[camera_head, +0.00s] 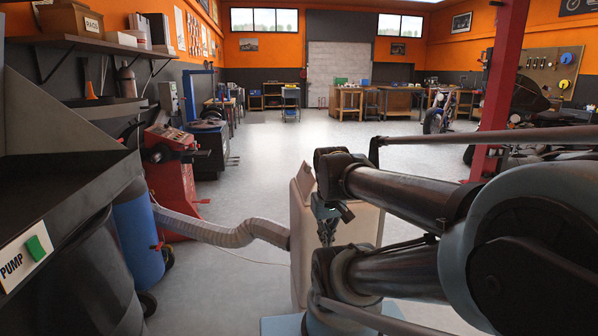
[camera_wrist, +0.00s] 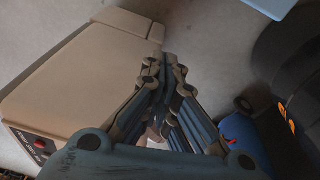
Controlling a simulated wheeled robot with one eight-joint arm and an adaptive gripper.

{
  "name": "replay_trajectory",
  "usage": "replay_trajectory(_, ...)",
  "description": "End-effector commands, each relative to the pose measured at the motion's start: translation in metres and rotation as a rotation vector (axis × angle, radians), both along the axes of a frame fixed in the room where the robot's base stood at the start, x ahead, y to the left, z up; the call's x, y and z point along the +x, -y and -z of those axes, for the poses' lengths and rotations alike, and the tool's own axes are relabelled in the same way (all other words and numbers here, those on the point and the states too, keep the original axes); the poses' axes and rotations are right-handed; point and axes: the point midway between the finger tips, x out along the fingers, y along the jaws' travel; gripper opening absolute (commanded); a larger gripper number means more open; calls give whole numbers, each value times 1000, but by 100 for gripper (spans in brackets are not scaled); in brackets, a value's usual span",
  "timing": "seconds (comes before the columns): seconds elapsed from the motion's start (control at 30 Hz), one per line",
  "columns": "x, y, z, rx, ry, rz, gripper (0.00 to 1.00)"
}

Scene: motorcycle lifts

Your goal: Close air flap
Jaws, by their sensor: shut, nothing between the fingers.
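A beige box-shaped unit (camera_head: 362,222) stands on the floor in the middle of the head view, partly hidden by my arm. A thin pale panel (camera_head: 306,182) stands up tilted at its top left edge and looks like the raised air flap. My gripper (camera_head: 325,212) is in front of the unit, pointing down, and is shut and empty. In the wrist view the unit (camera_wrist: 75,85) fills the left side, and my gripper (camera_wrist: 164,62) is beside its right edge. I cannot tell whether the fingers touch it. The flap is not clear in the wrist view.
A corrugated hose (camera_head: 225,234) runs from the unit toward the left. A red machine (camera_head: 171,178), a blue cylinder (camera_head: 138,240) and a dark metal shelf (camera_head: 60,190) line the left. A red post (camera_head: 500,85) stands at right. The floor (camera_head: 270,150) behind is open.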

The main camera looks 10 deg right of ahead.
Motion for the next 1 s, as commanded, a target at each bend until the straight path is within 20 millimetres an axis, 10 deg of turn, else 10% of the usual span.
replay_trajectory(0.5, 116, -12, -121, -176, -122, -517, 0)
replay_trajectory(1.0, 247, -51, -195, -317, -271, -1006, 0)
